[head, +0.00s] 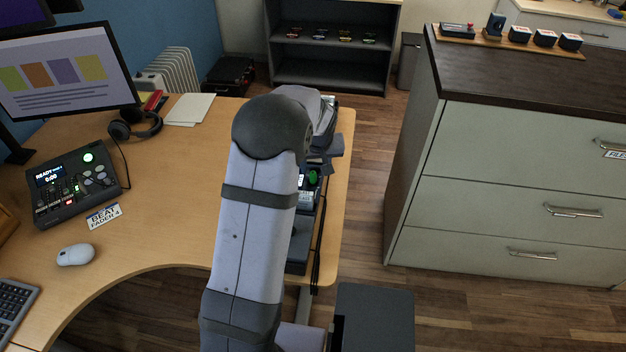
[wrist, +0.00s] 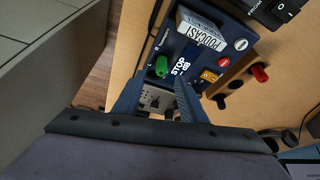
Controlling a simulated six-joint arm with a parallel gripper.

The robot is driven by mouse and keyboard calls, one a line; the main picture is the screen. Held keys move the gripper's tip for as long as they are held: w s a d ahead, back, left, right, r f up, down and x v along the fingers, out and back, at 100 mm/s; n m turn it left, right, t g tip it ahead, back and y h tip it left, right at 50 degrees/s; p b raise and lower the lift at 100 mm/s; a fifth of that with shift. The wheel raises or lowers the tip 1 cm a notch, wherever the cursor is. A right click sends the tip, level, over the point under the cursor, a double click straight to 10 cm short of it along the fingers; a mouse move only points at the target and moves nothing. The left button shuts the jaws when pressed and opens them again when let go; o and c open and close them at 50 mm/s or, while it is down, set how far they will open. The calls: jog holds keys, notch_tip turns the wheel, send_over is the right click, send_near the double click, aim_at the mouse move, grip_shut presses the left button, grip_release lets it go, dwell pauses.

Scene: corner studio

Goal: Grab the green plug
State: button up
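The green plug (wrist: 161,66) stands on a dark blue panel (wrist: 172,50) in the wrist view, near the panel's left edge. In the head view a green piece (head: 313,177) shows just right of my arm, partly hidden. My gripper (wrist: 160,84) is open, with one finger on each side in the wrist view. The plug lies between and slightly beyond the fingertips. I cannot tell whether the fingers touch it. Nothing is held.
A yellow plug (wrist: 208,76) and a red plug (wrist: 260,72) are to the right of the green one. A white "PODCAST" label (wrist: 202,30) is close above. A black switch box (wrist: 285,10) is at the top right. A drawer cabinet (head: 500,150) stands right of the desk (head: 180,220).

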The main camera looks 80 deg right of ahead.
aim_at(313, 173)
jog(key=shift+p+x, duration=1.05)
jog(key=shift+x, duration=2.15)
jog(key=shift+w, duration=0.1)
jog(key=shift+a, duration=0.1)
grip_shut()
